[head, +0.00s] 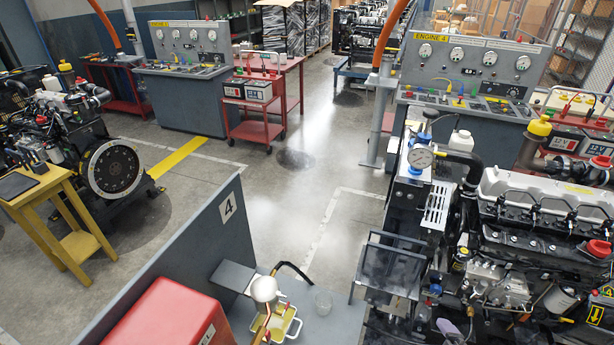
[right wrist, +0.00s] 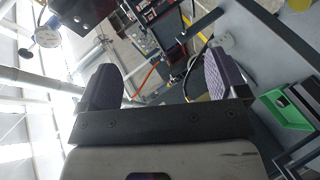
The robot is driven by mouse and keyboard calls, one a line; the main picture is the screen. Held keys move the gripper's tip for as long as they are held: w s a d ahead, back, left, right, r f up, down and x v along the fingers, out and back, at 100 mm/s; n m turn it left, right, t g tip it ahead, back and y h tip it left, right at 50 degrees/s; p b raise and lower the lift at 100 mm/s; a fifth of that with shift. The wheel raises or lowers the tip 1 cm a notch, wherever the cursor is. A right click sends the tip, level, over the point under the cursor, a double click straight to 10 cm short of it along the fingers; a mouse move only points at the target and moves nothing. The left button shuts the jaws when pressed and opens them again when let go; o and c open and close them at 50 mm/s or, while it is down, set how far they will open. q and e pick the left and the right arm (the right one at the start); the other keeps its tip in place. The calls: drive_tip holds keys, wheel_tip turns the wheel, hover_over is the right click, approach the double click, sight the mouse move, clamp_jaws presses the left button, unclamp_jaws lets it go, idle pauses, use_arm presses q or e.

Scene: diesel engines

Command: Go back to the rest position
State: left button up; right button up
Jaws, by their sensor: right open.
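My right gripper (right wrist: 161,82) shows in the right wrist view. Its two dark fingers with purple-grey pads stand wide apart, and nothing is held between them. Behind the gap, floor, an orange line and dark equipment show at a distance. My left gripper is not in view in either picture.
A diesel engine (head: 545,215) with a pressure gauge (head: 420,158) stands at right. Another engine (head: 110,168) and a yellow stand (head: 62,205) are at left. A red box (head: 165,315) is in front. A green bin (right wrist: 287,108) is at right. The central floor (head: 300,195) is clear.

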drive_tip(key=s+a+f+m+g, duration=0.2)
drive_tip(key=s+a+m+g, duration=0.15)
drive_tip(key=s, duration=0.55)
drive_tip(key=s+a+f+m+g, duration=0.1)
drive_tip(key=s+a+m+g, duration=0.3)
drive_tip(key=s, duration=0.4)
drive_tip(key=s+a+f+m+g, duration=0.25)
drive_tip(key=s+a+m, duration=0.2)
drive_tip(key=s, duration=0.45)
wheel_tip(320, 180, up, 16)
drive_tip(key=w+d+p, duration=0.1)
drive_tip(key=p, duration=1.3)
drive_tip(key=shift+w+p, duration=0.15)
drive_tip(key=shift+p, duration=0.2)
